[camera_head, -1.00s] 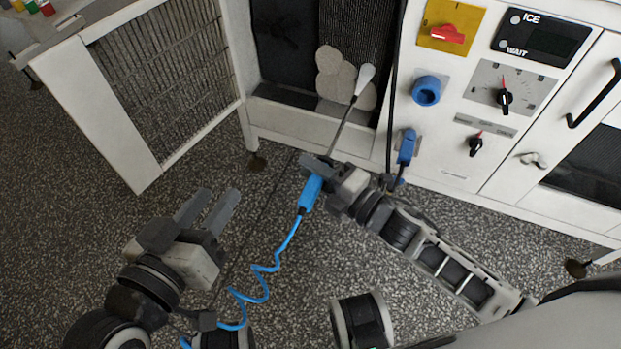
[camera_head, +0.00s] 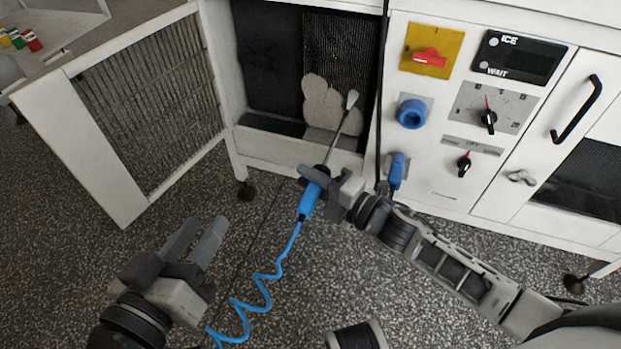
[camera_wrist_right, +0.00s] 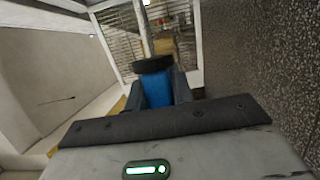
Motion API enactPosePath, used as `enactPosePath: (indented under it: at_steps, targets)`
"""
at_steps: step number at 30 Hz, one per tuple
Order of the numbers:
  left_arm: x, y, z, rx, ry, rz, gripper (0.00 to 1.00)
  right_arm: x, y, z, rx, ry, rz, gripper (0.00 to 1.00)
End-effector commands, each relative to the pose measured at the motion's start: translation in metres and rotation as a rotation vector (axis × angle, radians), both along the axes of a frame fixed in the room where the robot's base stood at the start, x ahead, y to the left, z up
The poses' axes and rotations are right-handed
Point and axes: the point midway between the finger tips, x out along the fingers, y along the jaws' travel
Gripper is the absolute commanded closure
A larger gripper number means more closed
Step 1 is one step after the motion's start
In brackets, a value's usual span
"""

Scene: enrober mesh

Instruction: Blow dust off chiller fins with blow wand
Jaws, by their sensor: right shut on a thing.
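The blue blow wand (camera_head: 309,199) is in my right gripper (camera_head: 322,180), which is shut on its handle. Its thin metal tube points up toward the chiller opening and ends in a pale tip (camera_head: 352,99). A coiled blue hose (camera_head: 262,290) trails from the handle to the lower left. The dark chiller fins (camera_head: 340,50) stand inside the open bay, with beige dust patches (camera_head: 322,100) on their lower part. The tip appears in front of the dust; I cannot tell the gap. My left gripper (camera_head: 205,238) is open and empty above the floor. The right wrist view shows the blue handle (camera_wrist_right: 157,88) between the fingers.
The grilled door (camera_head: 150,95) stands swung open at left. A control panel with a red switch (camera_head: 428,57), blue socket (camera_head: 412,112) and knobs is right of the bay. A dark cable hangs beside the bay's right edge. Speckled floor (camera_head: 110,265) is clear in front.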

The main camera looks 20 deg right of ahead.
Motion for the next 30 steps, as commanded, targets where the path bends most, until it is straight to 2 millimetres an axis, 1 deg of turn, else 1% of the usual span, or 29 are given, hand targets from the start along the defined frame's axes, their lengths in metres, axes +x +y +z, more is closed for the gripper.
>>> enactPosePath:
  at_steps: [10,30]
  targets:
    - [0.0,0.0,0.0,0.0,-0.001,0.0,0.64,0.002,0.003,0.0,0.002,-0.001,0.0,1.0]
    - [0.0,0.0,-0.004,0.0,-0.002,0.0,0.64,0.021,0.031,0.0,0.002,-0.001,0.0,1.0]
